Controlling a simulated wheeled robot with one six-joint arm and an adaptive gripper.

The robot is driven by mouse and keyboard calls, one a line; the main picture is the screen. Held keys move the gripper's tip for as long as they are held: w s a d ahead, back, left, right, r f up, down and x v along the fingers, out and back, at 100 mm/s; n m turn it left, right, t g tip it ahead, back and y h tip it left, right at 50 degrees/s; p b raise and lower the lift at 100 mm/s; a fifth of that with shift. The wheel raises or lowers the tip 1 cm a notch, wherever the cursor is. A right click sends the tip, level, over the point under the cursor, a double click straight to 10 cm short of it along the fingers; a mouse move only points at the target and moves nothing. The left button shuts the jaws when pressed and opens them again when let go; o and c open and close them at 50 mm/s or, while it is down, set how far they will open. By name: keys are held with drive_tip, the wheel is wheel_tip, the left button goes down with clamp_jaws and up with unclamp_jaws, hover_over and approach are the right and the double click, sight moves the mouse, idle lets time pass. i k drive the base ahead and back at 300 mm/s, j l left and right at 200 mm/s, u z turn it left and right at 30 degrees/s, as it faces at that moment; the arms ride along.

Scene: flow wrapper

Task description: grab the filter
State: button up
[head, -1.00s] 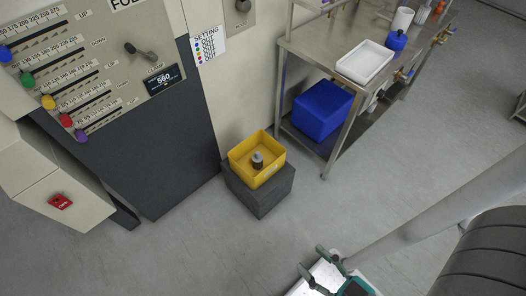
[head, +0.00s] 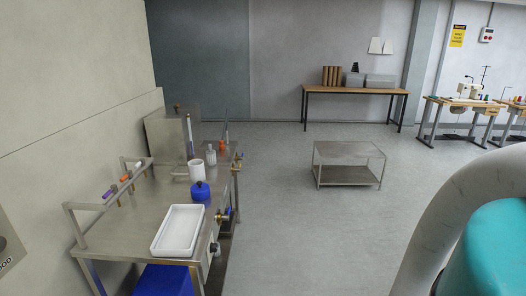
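I cannot make out a filter in the head view now. The yellow bin with a small dark and grey object in it, seen earlier, is out of this view. My gripper is not in view; only a pale, curved link of my arm with a teal part shows at the lower right.
A low steel table (head: 348,153) stands mid-floor. A long table (head: 357,91) is at the back wall. Sewing tables (head: 462,102) stand far right. The floor between is clear.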

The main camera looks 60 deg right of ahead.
sight(211, 153)
drive_tip(key=z, duration=1.25)
drive_tip(key=i+l+u, duration=0.2)
drive_tip(key=l, duration=0.15)
drive_tip(key=i+l+u, duration=0.2)
drive_tip(key=l, duration=0.15)
drive_tip(key=i+l+u, duration=0.2)
drive_tip(key=l, duration=0.15)
drive_tip(key=l+u, duration=0.15)
drive_tip(key=l, duration=0.25)
drive_tip(key=i, duration=0.05)
